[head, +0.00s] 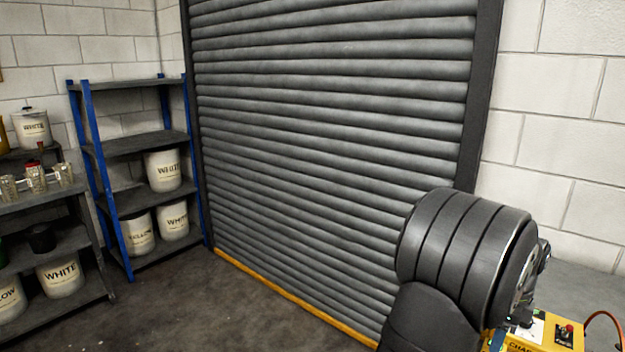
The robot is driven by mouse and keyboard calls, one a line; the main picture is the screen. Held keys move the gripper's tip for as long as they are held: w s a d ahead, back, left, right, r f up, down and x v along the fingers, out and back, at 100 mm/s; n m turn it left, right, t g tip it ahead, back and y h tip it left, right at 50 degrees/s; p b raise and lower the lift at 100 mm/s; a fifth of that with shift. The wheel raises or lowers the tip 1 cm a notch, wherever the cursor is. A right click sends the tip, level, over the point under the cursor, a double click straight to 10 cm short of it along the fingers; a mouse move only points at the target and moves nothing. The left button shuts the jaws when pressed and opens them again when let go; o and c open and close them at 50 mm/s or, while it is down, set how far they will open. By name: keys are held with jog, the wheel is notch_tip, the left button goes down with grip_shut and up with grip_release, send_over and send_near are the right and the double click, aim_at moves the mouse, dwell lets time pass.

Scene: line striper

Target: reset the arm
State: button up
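A thick black ribbed link of my arm (465,245) fills the lower right of the head view, in front of the roller shutter's right edge. The arm runs down out of the bottom of the picture. Small metallic parts show behind the link's right side, but I cannot make out any gripper fingers. What my gripper holds, if anything, does not show.
A closed grey roller shutter (330,130) has a yellow strip (290,302) at its foot. A blue-framed shelf (140,143) and a dark rack (40,193) hold paint buckets at left. A yellow charger box (550,332) is at lower right. Floor at lower left is clear.

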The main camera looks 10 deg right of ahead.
notch_tip(320, 180, down, 2)
jog(key=shift+f, duration=0.2)
jog(key=shift+r, duration=0.2)
notch_tip(320, 180, up, 10)
notch_tip(320, 180, down, 12)
jog(key=shift+r, duration=0.1)
notch_tip(320, 180, up, 11)
jog(key=w+d+f, duration=0.3)
jog(key=w, duration=0.4)
jog(key=w+d+f, duration=0.3)
jog(key=w, duration=0.4)
jog(key=shift+w+d+f, duration=0.15)
jog(key=shift+w, duration=0.25)
